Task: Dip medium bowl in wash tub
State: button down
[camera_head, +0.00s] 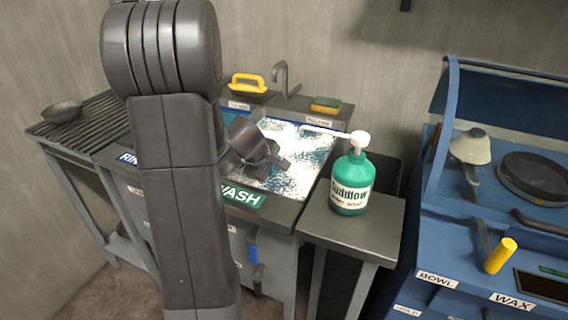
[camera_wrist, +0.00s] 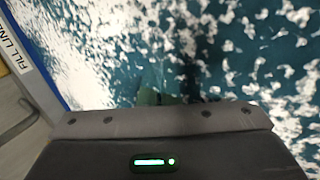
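The wash tub (camera_head: 300,180) is full of blue water with white foam, behind the green WASH label. My gripper (camera_head: 276,166) is over or at the foamy water, partly hidden behind my arm. In the wrist view, foamy water (camera_wrist: 240,45) fills most of the picture. My gripper (camera_wrist: 160,97) shows there only as a dark, greenish shape at the water, so its opening is unclear. No bowl shows clearly at it. A dark bowl (camera_head: 62,110) sits on the slatted rack at the far left; I cannot tell whether it is the medium one.
A green soap bottle (camera_head: 350,183) with a white pump stands on the side table right of the tub. Its spout reaches toward the tub. A faucet (camera_head: 285,80), yellow-handled brush (camera_head: 249,83) and sponge (camera_head: 326,104) are behind. A blue workstation (camera_head: 470,240) is at right.

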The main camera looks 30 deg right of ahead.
jog(key=shift+r, duration=0.15)
notch_tip(320, 180, up, 15)
jog(key=p, duration=1.3)
jog(key=shift+r, duration=0.2)
dwell(0.7)
